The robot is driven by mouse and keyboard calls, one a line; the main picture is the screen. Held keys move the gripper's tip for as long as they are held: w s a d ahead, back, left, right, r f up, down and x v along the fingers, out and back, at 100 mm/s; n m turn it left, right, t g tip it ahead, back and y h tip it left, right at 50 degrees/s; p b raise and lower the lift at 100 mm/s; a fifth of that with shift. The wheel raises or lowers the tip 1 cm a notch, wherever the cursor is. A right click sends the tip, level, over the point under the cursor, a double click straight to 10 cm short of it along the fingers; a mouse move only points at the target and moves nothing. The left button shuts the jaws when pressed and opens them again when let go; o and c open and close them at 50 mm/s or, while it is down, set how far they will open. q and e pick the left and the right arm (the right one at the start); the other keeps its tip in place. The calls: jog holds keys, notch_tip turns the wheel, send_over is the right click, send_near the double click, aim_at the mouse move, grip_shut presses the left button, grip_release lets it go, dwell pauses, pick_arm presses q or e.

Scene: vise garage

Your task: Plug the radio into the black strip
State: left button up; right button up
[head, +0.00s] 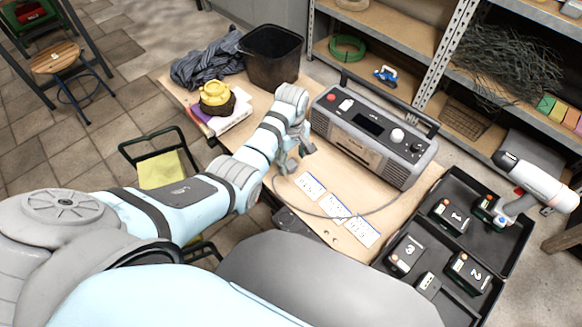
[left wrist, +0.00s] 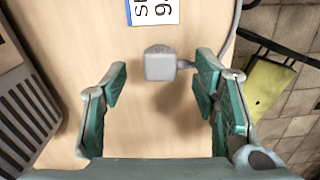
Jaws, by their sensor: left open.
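The radio (head: 370,130), grey with a dark display and knobs, stands on the wooden table. A thin grey cable (head: 325,214) runs from its side over the table toward my left gripper (head: 298,160). In the left wrist view a grey block-shaped plug (left wrist: 160,65) with this cable lies on the wood, just beyond and between the open fingers (left wrist: 160,100), which touch nothing. The radio's grille (left wrist: 25,115) shows at that view's left edge. A dark object (head: 297,226) at the table's front edge may be the black strip; I cannot tell. My right gripper is not in view.
Three white label cards (head: 335,207) lie before the radio. A black case (head: 455,203) with batteries and a white drill (head: 540,182) is at right. Shelves (head: 385,30) are beyond.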

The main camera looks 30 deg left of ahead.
aim_at(291, 164)
pick_arm(q)
notch_tip(291, 164, down, 4)
jog(key=shift+r+b, duration=0.25)
jog(key=shift+b, duration=0.3)
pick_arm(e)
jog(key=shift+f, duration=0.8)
pick_arm(q)
jog(key=shift+r, duration=0.1)
jog(key=shift+c, duration=0.4)
jog(key=c, duration=1.1)
jog(key=shift+r+p, duration=0.45)
jog(key=shift+r, duration=0.2)
notch_tip(291, 164, up, 19)
jog(key=p, duration=0.7)
jog(key=shift+p, duration=0.35)
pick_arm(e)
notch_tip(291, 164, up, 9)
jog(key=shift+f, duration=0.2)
